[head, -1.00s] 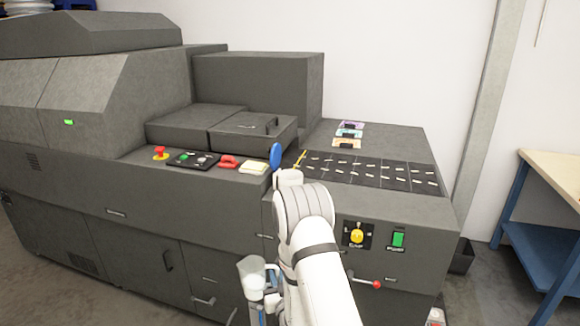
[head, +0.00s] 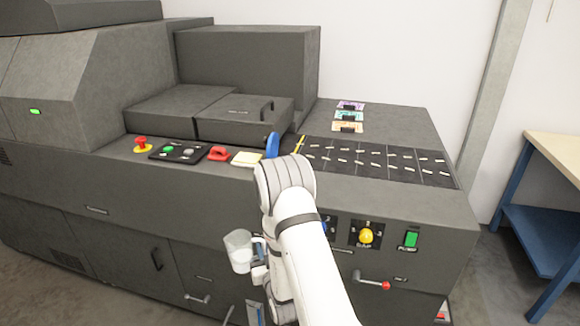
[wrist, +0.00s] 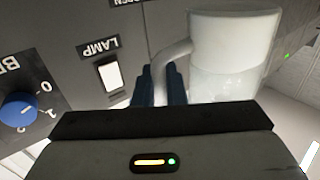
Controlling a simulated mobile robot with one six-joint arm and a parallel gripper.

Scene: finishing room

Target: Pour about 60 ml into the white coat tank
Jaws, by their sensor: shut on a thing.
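My gripper (wrist: 160,88) is shut on the handle of a translucent jug (wrist: 228,50) in the wrist view. The jug holds a whitish, clear-looking liquid in its lower part. In the head view the jug (head: 238,252) hangs in front of the dark machine's front panel, left of my arm, and looks about upright. My gripper's fingers are mostly hidden by my arm in the head view. I cannot make out any tank marked as the white coat tank.
The dark grey machine (head: 110,205) fills the left and middle. A blue-framed bench (head: 545,225) stands right.

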